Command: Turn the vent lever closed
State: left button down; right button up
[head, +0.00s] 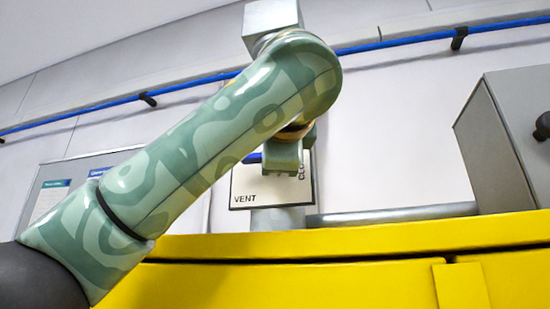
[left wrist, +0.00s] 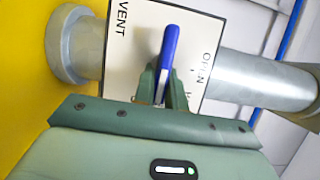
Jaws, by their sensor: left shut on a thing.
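The blue vent lever (left wrist: 170,45) stands in front of a white label plate (left wrist: 140,35) in the left wrist view. My left gripper (left wrist: 164,88) is shut on the lever, its two green fingers on either side of it. The plate reads VENT and OPEN; another word there is mostly hidden by the gripper. In the head view a short bit of the blue lever (head: 253,157) points left beside my gripper, in front of the plate (head: 243,188). My arm hides the upper plate and much of the lever. The letters CLO show at its right edge. My right gripper is out of view.
A grey pipe (left wrist: 262,80) runs behind the plate. A yellow cabinet (head: 360,240) spans the foreground below. A grey box (head: 500,140) with a black knob stands at right. A blue wall line (head: 400,42) and a notice board (head: 75,185) are behind.

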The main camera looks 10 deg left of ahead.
pick_arm(q)
jog(key=shift+w+d+f, duration=0.1)
jog(key=shift+d+f, duration=0.05)
jog(key=shift+f, duration=0.05)
jog(key=c, duration=1.4)
grip_release()
jog(key=shift+c, duration=0.2)
jog(key=shift+r, duration=0.1)
jog(key=b+v, duration=0.6)
jog(key=v, duration=1)
jog(key=shift+s+b, duration=0.25)
jog(key=shift+b, duration=0.15)
